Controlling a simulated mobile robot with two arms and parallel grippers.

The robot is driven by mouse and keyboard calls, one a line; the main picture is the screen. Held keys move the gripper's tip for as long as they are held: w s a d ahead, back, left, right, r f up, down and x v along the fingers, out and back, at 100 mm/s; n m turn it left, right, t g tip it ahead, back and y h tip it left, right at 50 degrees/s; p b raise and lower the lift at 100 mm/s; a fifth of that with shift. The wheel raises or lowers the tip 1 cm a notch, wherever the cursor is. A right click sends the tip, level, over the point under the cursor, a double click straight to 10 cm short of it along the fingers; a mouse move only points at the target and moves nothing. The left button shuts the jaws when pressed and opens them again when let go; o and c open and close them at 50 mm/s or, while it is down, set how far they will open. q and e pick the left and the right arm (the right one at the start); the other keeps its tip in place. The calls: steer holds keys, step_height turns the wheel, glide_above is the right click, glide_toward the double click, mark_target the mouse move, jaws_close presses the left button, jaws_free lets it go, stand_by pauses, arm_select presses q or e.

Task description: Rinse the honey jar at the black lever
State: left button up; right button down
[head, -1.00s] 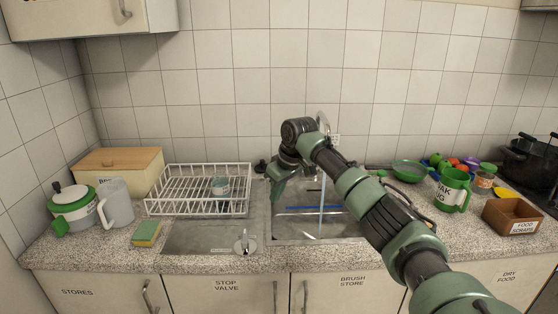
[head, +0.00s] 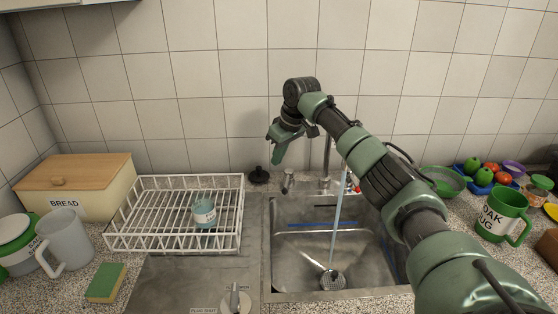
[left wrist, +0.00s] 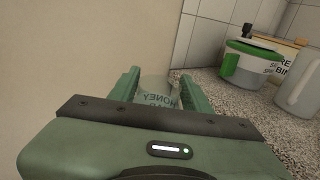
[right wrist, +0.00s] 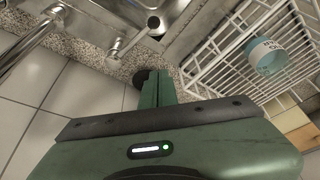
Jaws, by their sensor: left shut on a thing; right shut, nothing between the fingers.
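The honey jar (left wrist: 156,93) shows between the fingers of my left gripper (left wrist: 160,78) in the left wrist view, its HONEY lettering upside down. That gripper is shut on it; neither shows in the head view. My right gripper (head: 276,156) is shut and empty, pointing down above the back left edge of the sink (head: 310,250). It also shows shut in the right wrist view (right wrist: 157,78). A water stream (head: 338,220) falls from the tall tap (head: 327,155) into the sink. A small chrome tap (head: 287,180) stands below my right gripper. I cannot tell which part is the black lever.
A white rack (head: 135,240) holding a pale blue labelled tub (head: 204,213) stands left of the sink. A black stopper-like piece (head: 258,175) sits behind. A bread box (head: 75,190), sponge (head: 106,283) and grey jug (head: 63,240) are left; a green jug (head: 500,215) is right.

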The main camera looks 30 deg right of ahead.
mark_target(285, 187)
step_height(285, 187, down, 9)
steer(key=s+p, duration=0.1)
steer(key=p, duration=0.2)
steer(key=shift+r+p, duration=0.2)
steer(key=shift+p, duration=0.2)
steer(key=shift+s+d, duration=0.1)
steer(key=shift+s+d+r+p, duration=0.2)
steer(key=shift+s+d+p, duration=0.1)
steer(key=shift+p, duration=0.45)
steer(key=shift+s+d+f+p, duration=0.1)
steer(key=shift+s+d+p, duration=0.35)
steer(key=shift+p, duration=0.1)
steer(key=shift+f, duration=0.1)
